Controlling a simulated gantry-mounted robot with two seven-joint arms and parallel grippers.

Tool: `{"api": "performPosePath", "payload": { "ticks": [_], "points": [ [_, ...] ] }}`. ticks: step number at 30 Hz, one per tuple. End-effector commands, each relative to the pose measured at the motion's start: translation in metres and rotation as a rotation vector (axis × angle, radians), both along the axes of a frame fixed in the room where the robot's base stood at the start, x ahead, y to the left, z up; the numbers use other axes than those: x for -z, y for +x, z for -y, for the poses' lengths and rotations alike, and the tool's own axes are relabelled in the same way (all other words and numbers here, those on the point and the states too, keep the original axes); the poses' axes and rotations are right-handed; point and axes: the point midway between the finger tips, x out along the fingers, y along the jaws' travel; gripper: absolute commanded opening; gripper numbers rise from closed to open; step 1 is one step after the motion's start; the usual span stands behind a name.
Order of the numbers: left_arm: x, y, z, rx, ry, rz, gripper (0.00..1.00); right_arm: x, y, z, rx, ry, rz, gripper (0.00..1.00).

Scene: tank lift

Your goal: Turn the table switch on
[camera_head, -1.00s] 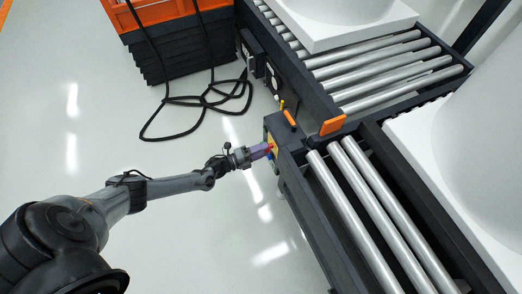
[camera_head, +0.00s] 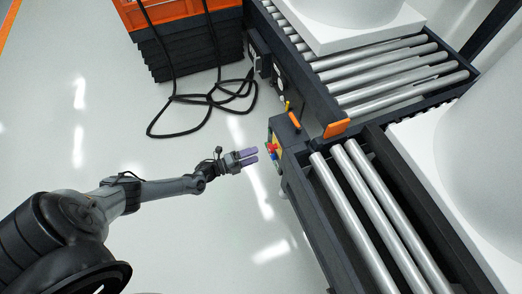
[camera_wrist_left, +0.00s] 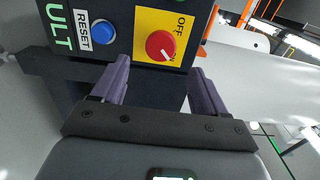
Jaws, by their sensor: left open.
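The switch is a red rotary knob (camera_wrist_left: 160,46) on a yellow plate (camera_wrist_left: 182,22) in the left wrist view. "OFF" is printed near its upper right, and its pale pointer mark is turned toward the lower right, away from that word. In the head view the knob (camera_head: 272,147) is a small red spot on the conveyor's end panel. My left gripper (camera_head: 254,156) is open and empty, its purple fingers pointing at the panel with a small gap before it. In the left wrist view its fingers (camera_wrist_left: 162,78) stand apart below the knob. The right gripper is not in view.
A blue RESET button (camera_wrist_left: 103,33) sits left of the knob. Roller conveyors (camera_head: 368,215) with white tanks (camera_head: 420,135) fill the right side. A black cable (camera_head: 180,132) lies on the floor near an orange-topped stack (camera_head: 195,45). Floor around my left arm is clear.

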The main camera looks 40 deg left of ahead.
Motion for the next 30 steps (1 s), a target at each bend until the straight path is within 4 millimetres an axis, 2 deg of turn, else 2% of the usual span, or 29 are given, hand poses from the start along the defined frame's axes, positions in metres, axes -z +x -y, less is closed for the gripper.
{"api": "performPosePath", "payload": {
  "ticks": [3,9,26,30],
  "points": [
    [-0.002,-0.019,-0.008,-0.001,0.0,-0.001,0.73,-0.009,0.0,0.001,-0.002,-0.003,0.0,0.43],
    [-0.001,-0.038,-0.017,0.0,-0.001,0.0,0.73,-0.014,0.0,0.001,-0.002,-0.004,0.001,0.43],
    [0.0,-0.043,-0.019,0.0,0.0,0.001,0.73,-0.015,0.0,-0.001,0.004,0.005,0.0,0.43],
    [-0.004,-0.051,-0.019,0.0,0.0,-0.011,0.73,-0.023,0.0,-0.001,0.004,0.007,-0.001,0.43]
  ]
}}
